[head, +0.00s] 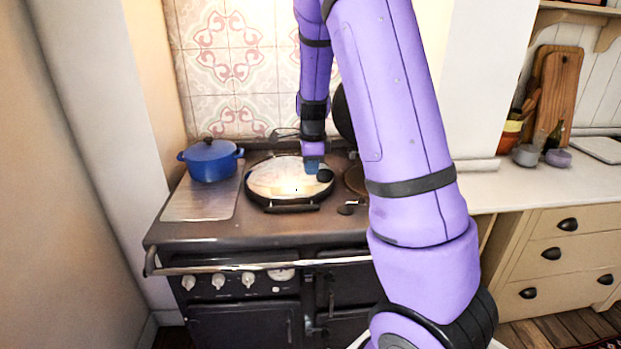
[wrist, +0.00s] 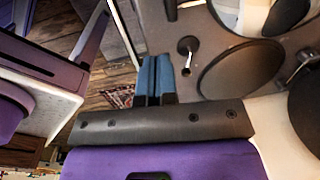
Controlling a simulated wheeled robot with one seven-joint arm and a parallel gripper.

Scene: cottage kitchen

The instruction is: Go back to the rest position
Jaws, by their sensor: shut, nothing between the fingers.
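My gripper (head: 312,166) is above the right part of the round light-coloured hob cover on the stove in the head view. In the wrist view my gripper (wrist: 157,60) shows its blue fingers side by side, shut with nothing between them. My purple arm crosses the middle of the head view and hides part of the stove's right side. No rest position is marked in either view.
A blue lidded pot (head: 210,160) stands at the stove's back left. The dark stove (head: 200,232) has a front rail (head: 250,266). A counter (head: 500,188) at right holds small bowls (head: 525,155) and cutting boards (head: 556,92). Wooden floor shows in the wrist view.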

